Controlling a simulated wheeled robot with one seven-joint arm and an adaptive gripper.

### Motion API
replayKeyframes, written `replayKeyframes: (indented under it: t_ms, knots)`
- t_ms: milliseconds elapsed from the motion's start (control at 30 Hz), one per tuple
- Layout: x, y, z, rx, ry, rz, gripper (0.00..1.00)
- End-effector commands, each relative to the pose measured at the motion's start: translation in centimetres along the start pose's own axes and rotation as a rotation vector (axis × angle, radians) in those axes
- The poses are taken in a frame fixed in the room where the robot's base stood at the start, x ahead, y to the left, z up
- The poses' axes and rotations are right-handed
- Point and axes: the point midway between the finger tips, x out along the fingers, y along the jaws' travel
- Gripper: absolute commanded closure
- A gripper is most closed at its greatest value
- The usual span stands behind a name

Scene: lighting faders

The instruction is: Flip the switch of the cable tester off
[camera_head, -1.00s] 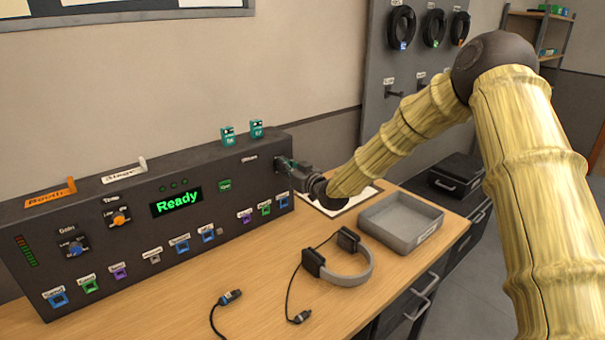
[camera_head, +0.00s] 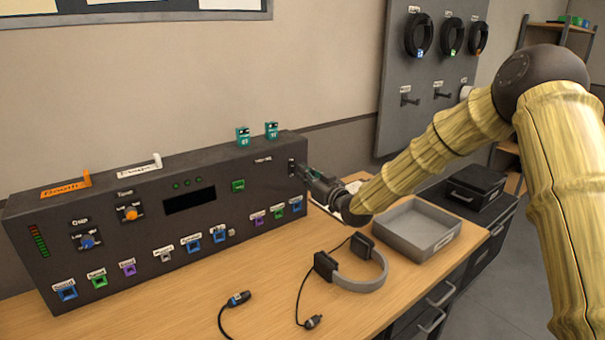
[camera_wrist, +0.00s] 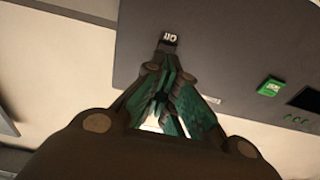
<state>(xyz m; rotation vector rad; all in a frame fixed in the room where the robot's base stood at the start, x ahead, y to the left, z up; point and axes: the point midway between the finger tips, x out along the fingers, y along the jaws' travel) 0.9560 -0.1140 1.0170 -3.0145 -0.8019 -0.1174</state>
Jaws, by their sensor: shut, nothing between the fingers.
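The cable tester (camera_head: 110,230) is a long dark console on the bench. Its display (camera_head: 190,201) is dark and blank. My gripper (camera_head: 299,170) is shut and empty at the upper right end of its front. In the wrist view the closed fingertips (camera_wrist: 170,58) point at a small dark switch area (camera_wrist: 166,47) below a white label (camera_wrist: 168,37), which seems to read "Off" upside down. The fingers hide most of the switch, so I cannot tell its lever position or whether they touch it.
A green button (camera_head: 238,185) sits left of my gripper. Two teal boxes (camera_head: 257,134) stand on the console. A grey tray (camera_head: 402,236), a headset (camera_head: 352,275) and cable plugs (camera_head: 238,298) lie on the bench (camera_head: 190,300). The front bench strip is mostly clear.

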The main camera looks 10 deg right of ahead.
Motion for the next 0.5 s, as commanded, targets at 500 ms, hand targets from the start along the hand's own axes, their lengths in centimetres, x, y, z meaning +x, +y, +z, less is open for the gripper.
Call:
replayKeyframes:
  t_ms: [500]
  knots:
    - [-8.9,0.1,0.1,0.001,-0.002,0.002,1.0]
